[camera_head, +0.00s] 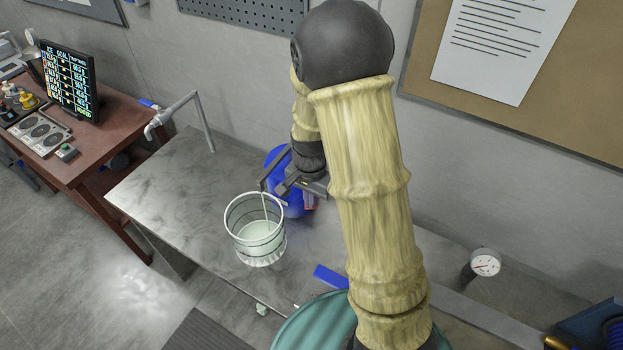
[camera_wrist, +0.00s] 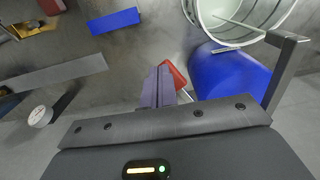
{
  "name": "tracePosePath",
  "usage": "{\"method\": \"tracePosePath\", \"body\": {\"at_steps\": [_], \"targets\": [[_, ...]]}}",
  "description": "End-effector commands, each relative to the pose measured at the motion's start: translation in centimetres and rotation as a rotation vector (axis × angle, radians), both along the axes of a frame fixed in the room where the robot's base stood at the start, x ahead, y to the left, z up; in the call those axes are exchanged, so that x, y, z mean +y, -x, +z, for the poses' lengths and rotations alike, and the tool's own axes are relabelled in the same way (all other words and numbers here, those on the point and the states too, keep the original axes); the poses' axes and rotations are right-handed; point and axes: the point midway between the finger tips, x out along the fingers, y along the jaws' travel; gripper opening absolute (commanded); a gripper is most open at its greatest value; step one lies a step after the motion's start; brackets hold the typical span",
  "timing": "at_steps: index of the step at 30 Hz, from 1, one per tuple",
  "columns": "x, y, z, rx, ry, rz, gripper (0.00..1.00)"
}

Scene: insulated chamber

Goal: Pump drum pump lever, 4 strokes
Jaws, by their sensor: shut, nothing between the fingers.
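A blue drum (camera_head: 277,160) stands on the grey bench behind a pail, largely hidden by my arm. It also shows in the wrist view (camera_wrist: 228,78). The pale, banded pail (camera_head: 258,250) holds pale green liquid, and a thin pale line runs down into it. My gripper (camera_wrist: 158,85) is shut and empty. In that view its fingers are left of the drum and apart from the bar. Its fingertips cannot be made out clearly in the head view.
A flat blue block (camera_head: 331,276) lies on the bench (camera_head: 165,185), right of the pail. A small red thing (camera_wrist: 174,75) shows beside my fingers. A gauge (camera_head: 485,263) stands at the right. A grey bent pipe (camera_head: 182,108) rises at the bench's left end.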

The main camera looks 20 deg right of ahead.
Motion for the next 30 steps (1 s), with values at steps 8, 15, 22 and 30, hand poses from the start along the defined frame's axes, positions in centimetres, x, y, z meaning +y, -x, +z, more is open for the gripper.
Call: {"method": "tracePosePath", "body": {"at_steps": [8, 15, 22, 30], "targets": [[0.0, 0.2, -1.3, 0.006, 0.0, 0.001, 0.0], [0.1, 0.2, -1.0, 0.006, -0.001, 0.001, 0.0], [0.0, 0.2, 0.4, 0.006, -0.001, 0.001, 0.0], [0.0, 0.1, 2.2, 0.004, -0.001, 0.0, 0.0]]}}
